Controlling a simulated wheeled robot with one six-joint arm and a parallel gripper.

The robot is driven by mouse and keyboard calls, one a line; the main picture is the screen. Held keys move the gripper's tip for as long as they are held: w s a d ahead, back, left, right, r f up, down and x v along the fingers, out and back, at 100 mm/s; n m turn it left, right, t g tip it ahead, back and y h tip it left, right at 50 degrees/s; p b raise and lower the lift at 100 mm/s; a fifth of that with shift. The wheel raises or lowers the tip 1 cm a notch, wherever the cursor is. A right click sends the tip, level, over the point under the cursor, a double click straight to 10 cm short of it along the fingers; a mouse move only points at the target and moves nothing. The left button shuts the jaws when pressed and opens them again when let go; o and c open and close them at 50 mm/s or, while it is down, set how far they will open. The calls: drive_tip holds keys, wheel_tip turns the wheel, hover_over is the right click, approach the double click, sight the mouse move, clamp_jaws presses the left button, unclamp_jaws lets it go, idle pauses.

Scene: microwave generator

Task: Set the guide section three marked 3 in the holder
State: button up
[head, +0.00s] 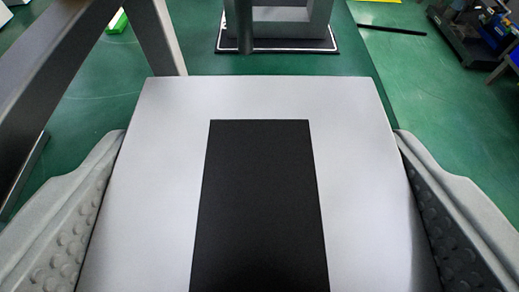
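A large silver-grey block with a broad black panel on its upper face, which I take for the guide section (352,185), fills the middle of the head view. My gripper (262,142) has one grey, bumpy finger along each side of the block, and both fingers appear pressed against it. The block's near end runs out of the picture. No number 3 shows on the visible face. A grey frame (319,18) stands on a black base plate with a white outline at the top centre; whether it is the holder I cannot tell.
Dark grey beams (75,50) slant across the upper left, close to the block. The floor (425,95) is green and mostly clear. A black bar (391,29) lies at the upper right, with a cluttered machine (470,30) beyond. A bright green item (117,22) lies at the upper left.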

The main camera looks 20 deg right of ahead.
drive_tip(key=shift+f, duration=1.95)
drive_tip(key=o, duration=1.3)
drive_tip(key=shift+s, duration=0.1)
drive_tip(key=v, duration=1.7)
drive_tip(key=shift+r, duration=0.1)
drive_tip(key=shift+s, duration=0.1)
drive_tip(key=shift+s, duration=0.1)
